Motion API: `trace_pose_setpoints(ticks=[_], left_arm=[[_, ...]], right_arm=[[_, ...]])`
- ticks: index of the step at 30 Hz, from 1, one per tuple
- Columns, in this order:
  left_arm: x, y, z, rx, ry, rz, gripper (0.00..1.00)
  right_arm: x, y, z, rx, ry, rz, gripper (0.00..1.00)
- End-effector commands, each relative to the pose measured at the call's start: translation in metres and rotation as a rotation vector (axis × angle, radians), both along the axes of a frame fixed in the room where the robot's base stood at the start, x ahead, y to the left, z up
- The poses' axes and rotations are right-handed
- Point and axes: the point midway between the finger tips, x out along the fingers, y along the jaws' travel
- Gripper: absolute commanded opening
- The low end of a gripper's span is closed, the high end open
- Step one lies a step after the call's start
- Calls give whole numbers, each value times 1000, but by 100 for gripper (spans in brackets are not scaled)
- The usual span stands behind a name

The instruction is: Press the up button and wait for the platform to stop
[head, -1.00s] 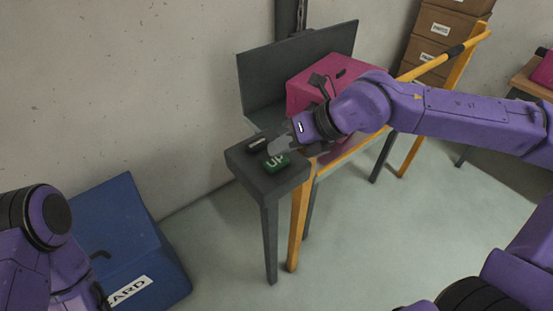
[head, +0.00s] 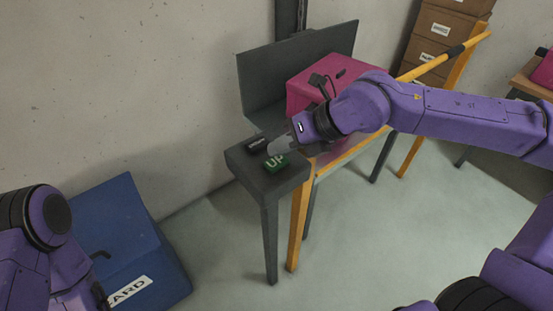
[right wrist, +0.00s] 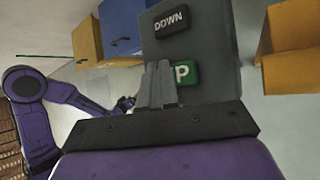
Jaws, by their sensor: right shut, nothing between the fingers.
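The green UP button (head: 277,163) sits on a dark grey control stand, with the dark DOWN button (head: 257,143) behind it. My right gripper (head: 277,148) is shut and empty, its fingertips just above or beside the UP button. In the right wrist view the shut fingers (right wrist: 157,82) partly cover the UP button (right wrist: 185,74); I cannot tell whether they touch it. The grey platform with its upright back plate (head: 265,82) carries a magenta box (head: 305,93). My left gripper seems to show small and dark in the right wrist view (right wrist: 125,103), its jaws unclear.
A yellow rail (head: 448,60) runs beside the platform on the right. A blue bin (head: 125,235) stands on the floor at lower left. Stacked cardboard boxes (head: 440,28) stand at the back. Floor in front of the stand is clear.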

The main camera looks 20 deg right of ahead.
Motion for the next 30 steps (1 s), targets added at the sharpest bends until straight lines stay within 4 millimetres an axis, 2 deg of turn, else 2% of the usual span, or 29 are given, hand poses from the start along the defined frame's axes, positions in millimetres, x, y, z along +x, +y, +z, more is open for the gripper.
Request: trace_pose_setpoints(ticks=[30], left_arm=[[0,0,-3,0,0,0,83]], right_arm=[[0,0,-11,0,0,0,0]])
